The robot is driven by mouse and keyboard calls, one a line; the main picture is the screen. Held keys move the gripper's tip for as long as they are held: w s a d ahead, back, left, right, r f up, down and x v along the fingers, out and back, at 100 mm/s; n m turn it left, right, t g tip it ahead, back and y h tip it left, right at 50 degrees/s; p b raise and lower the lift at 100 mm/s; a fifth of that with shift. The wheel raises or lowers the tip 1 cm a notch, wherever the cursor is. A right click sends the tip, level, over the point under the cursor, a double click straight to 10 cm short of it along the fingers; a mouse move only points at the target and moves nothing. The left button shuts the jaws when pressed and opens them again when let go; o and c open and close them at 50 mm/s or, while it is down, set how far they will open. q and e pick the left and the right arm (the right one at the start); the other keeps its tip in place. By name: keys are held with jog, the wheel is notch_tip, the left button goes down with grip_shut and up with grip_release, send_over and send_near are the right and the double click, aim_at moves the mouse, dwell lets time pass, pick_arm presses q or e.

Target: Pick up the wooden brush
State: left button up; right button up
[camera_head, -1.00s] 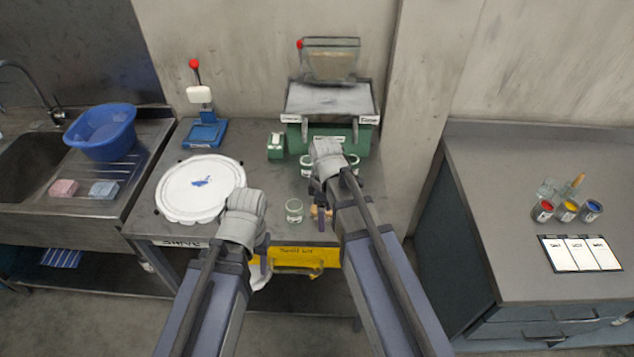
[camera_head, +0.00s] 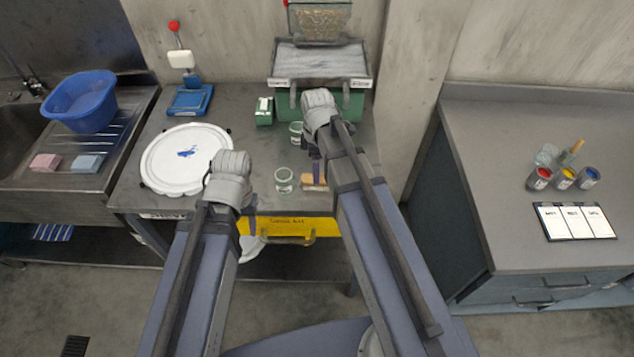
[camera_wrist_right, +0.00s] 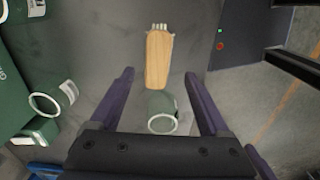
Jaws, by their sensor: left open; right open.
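The wooden brush (camera_head: 316,185) lies on the grey workbench near its front edge, partly hidden by my right gripper (camera_head: 314,160) in the head view. In the right wrist view the brush (camera_wrist_right: 159,62) shows as a pale wooden block with white bristles at its far end. My right gripper (camera_wrist_right: 159,76) is open, its dark fingers to either side and apart from the brush. A green jar with a white rim (camera_wrist_right: 162,122) appears between the fingers, nearer than the brush. My left gripper (camera_head: 247,222) is open near the bench's front edge; its fingertips are hard to make out.
A glass jar (camera_head: 284,180) stands left of the brush. A round white lid (camera_head: 184,160) lies farther left. The green mill (camera_head: 345,105) stands behind, with a small green box (camera_head: 264,111) beside it. A yellow drawer (camera_head: 285,227) sits below the bench edge.

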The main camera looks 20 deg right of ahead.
jog(key=shift+w+d+f+b, duration=0.1)
jog(key=shift+d+f+b, duration=0.05)
jog(key=shift+f+b, duration=1.2)
jog(key=shift+w+d+f+b, duration=0.1)
jog(key=shift+f+b, duration=1.15)
jog(key=shift+f, duration=0.05)
jog(key=shift+r, duration=0.1)
jog(key=shift+c, duration=0.2)
grip_shut()
